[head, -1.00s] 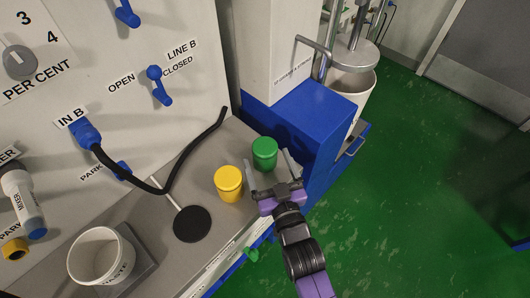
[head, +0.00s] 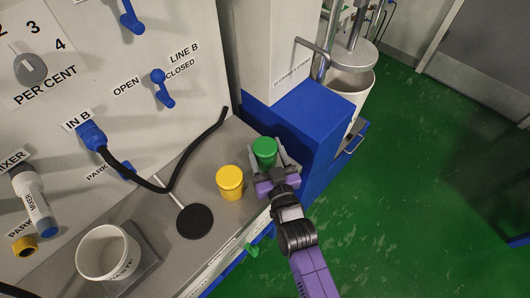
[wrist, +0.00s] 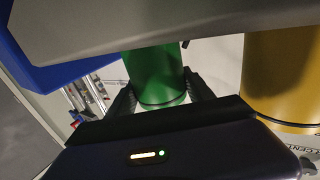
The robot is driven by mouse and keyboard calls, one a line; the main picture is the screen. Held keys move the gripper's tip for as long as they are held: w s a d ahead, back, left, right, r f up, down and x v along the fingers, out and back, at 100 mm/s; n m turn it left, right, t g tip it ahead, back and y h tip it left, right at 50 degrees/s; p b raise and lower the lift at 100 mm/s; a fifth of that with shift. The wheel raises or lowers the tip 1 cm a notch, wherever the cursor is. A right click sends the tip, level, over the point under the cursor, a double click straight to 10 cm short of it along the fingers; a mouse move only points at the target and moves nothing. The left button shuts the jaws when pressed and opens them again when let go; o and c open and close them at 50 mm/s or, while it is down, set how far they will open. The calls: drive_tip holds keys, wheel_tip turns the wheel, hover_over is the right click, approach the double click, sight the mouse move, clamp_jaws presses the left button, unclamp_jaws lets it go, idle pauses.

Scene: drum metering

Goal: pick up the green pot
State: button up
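The green pot (head: 264,150) stands upright on the grey bench, near the blue housing. In the wrist view the green pot (wrist: 154,75) stands between the two fingers. My gripper (head: 268,165) reaches in from the front with a finger on each side of the pot. The fingers look open around it in the head view. A small gap seems to show beside the pot, and I see no clear grip on it. The pot's lower front is partly hidden by my gripper in the head view.
A yellow pot (head: 230,182) stands close to the left, also in the wrist view (wrist: 280,75). A black disc (head: 194,221), a black hose (head: 150,185) and a white waste cup (head: 107,253) lie further left. A blue housing (head: 305,125) rises close on the right.

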drive_tip(key=c, duration=0.8)
wheel_tip(320, 180, up, 20)
drive_tip(key=p, duration=0.3)
drive_tip(key=shift+c, duration=0.2)
